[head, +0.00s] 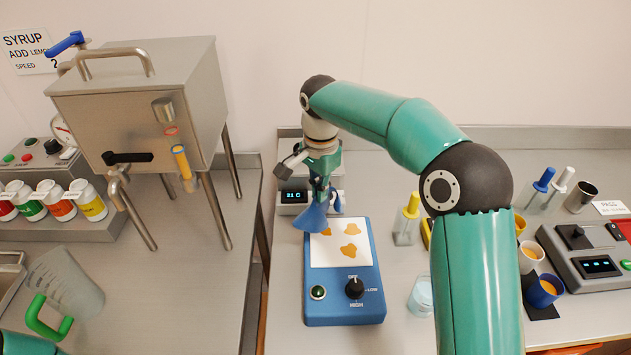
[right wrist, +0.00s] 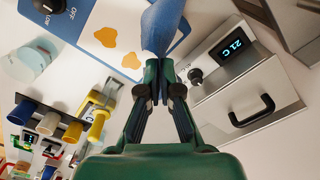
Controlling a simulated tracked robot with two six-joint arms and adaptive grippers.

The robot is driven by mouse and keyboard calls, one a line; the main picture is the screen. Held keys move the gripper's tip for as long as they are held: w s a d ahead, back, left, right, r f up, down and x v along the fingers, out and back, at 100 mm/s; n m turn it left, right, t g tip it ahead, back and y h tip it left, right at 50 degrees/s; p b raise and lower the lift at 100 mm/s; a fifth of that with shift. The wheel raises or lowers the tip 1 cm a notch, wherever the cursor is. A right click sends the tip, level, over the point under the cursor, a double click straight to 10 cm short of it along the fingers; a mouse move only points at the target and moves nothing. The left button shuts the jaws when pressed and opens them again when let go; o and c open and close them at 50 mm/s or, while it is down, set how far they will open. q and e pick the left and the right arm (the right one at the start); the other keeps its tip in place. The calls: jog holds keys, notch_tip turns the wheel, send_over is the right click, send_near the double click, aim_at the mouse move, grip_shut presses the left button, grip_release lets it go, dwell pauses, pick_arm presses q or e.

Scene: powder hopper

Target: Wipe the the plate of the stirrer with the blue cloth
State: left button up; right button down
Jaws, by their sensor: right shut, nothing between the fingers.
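The blue stirrer (head: 344,310) stands on the right-hand bench. Its white plate (head: 326,250) carries several orange-brown stains; part of it also shows in the right wrist view (right wrist: 100,20). The blue cloth (head: 313,218) is a bunched cone, narrow end up, with its wide end at the plate's back left edge; it also shows in the right wrist view (right wrist: 162,25). My right gripper (head: 321,190) points down with its fingers shut at the cloth's narrow top. I cannot tell whether the cloth is pinched. My left gripper is out of view.
A metal box with a 21 C display (head: 294,196) stands behind the stirrer. A steel hopper (head: 140,100) on legs stands left, beyond the gap between benches.

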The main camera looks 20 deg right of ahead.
notch_tip(320, 180, down, 9)
jog(key=b, duration=0.5)
jog(key=shift+d+r, duration=0.1)
jog(key=shift+r, duration=0.05)
jog(key=shift+s+r, duration=0.1)
jog(key=c, duration=1.6)
grip_release()
jog(key=shift+c, duration=0.2)
jog(key=o, duration=1.3)
jog(key=shift+b, duration=0.3)
